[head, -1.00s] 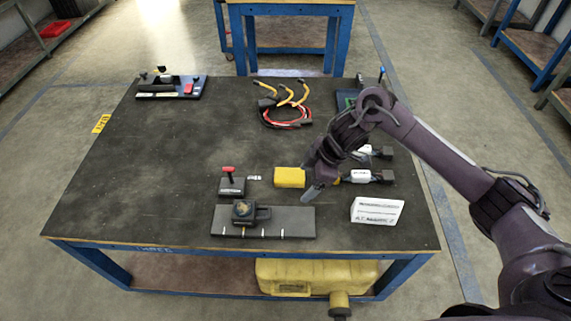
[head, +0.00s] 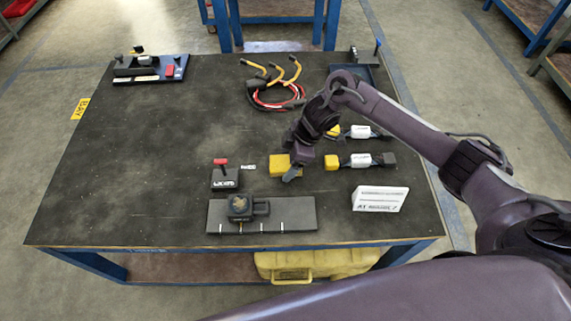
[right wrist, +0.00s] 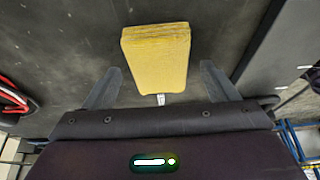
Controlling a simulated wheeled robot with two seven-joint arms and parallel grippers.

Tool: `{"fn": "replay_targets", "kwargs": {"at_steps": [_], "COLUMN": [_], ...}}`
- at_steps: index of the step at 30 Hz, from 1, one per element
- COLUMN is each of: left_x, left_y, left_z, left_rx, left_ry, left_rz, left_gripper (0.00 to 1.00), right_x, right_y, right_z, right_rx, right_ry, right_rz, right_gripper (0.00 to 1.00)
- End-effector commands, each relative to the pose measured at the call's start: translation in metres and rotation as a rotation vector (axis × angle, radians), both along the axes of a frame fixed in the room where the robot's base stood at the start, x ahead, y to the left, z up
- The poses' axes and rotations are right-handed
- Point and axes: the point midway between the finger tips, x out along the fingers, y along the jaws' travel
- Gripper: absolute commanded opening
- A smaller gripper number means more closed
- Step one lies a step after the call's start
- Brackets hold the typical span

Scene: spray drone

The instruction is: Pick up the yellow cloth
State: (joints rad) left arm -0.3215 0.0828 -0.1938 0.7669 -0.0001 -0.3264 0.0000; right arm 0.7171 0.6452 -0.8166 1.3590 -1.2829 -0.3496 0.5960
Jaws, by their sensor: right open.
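The yellow cloth (head: 279,167) is a small folded block lying on the dark table top (head: 130,165). My right gripper (head: 292,172) is at the cloth's right side in the head view and hides part of it. In the right wrist view the cloth (right wrist: 157,58) lies ahead, between the lines of the two open fingers (right wrist: 160,88). The fingers point toward it with nothing held. I cannot tell whether either finger touches it. My left gripper is not in view; a dark arm link of mine crosses the bottom of the head view.
Two connectors with yellow ends (head: 333,162) lie right of the gripper. A red-topped switch box (head: 224,176) stands left of the cloth, and a grey plate with a black device (head: 240,207) lies in front. A white card (head: 380,198) stands front right. Cables (head: 275,88) lie behind.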

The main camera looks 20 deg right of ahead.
Motion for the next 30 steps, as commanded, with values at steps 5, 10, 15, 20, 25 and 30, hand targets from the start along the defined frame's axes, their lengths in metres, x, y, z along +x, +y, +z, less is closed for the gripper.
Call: {"fn": "replay_targets", "kwargs": {"at_steps": [5,10,15,20,25,30], "left_x": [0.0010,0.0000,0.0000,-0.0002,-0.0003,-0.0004], "left_y": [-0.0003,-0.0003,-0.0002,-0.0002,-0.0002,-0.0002], "left_z": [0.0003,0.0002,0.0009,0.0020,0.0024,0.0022], "left_rx": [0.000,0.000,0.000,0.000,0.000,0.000], "left_ry": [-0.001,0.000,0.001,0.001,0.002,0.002], "left_rz": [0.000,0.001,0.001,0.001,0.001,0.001], "left_gripper": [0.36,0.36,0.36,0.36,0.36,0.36], "right_x": [0.0008,0.0007,0.0006,0.0004,0.0004,0.0005], "right_y": [0.0014,0.0013,0.0013,0.0013,0.0013,0.0013], "right_z": [-0.0035,-0.0033,-0.0042,-0.0064,-0.0081,-0.0082], "right_rx": [0.000,0.001,0.001,0.000,0.000,0.000], "right_ry": [-0.002,-0.002,-0.002,0.000,-0.001,-0.001], "right_rz": [0.000,0.001,0.001,0.000,0.000,0.001], "right_gripper": [0.80,0.80,0.80,0.80,0.80,0.80]}}
